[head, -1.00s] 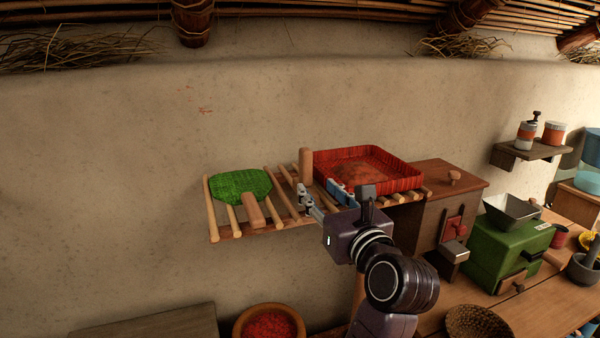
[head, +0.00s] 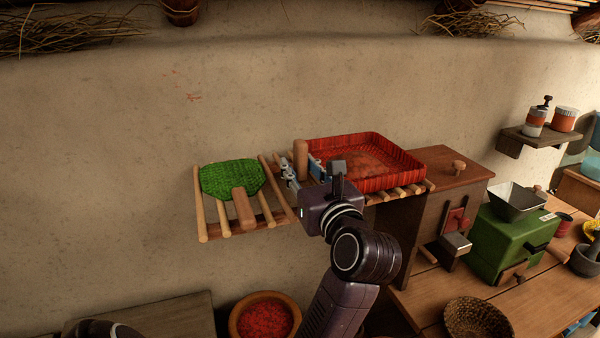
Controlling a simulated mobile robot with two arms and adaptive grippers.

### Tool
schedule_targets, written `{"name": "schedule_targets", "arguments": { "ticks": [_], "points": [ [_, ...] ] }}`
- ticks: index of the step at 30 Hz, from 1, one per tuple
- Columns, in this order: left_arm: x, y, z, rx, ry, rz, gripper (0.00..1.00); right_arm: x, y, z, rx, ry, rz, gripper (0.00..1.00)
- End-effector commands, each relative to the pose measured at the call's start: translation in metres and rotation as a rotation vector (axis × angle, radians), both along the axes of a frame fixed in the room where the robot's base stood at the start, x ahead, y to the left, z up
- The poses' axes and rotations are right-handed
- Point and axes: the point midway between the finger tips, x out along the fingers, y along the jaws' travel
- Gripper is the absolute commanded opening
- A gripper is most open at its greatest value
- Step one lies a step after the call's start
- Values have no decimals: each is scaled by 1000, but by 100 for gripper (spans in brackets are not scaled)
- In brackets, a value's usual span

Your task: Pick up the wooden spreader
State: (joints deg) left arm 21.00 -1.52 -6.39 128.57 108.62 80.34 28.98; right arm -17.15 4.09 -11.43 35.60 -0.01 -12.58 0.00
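An upright wooden cylinder (head: 301,153), apparently the wooden spreader's handle, stands on the slatted wooden rack (head: 210,232) on the wall, between a green woven piece and a red tray. Its lower part is hidden. My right gripper is out of view.
The green woven piece (head: 230,178) with a wooden handle lies left on the rack. The red tray (head: 390,183) is close on the right. A wooden cabinet (head: 425,215) and green grinder (head: 515,240) stand further right. A bowl of red stuff (head: 265,318) is below.

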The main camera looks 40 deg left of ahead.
Motion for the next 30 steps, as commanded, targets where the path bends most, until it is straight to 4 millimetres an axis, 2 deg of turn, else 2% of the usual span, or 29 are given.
{"name": "schedule_targets", "arguments": {
  "ticks": [1,7,20,26,30],
  "points": [
    [0,0,0,0,0,0,21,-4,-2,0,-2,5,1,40],
    [0,0,0,-1,0,0,0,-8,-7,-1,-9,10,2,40],
    [0,0,4,-2,0,0,0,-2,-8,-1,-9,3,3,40],
    [0,0,26,-4,-7,0,0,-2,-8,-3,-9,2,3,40],
    [0,-1,57,-5,-11,-1,0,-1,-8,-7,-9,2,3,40]
  ]
}}
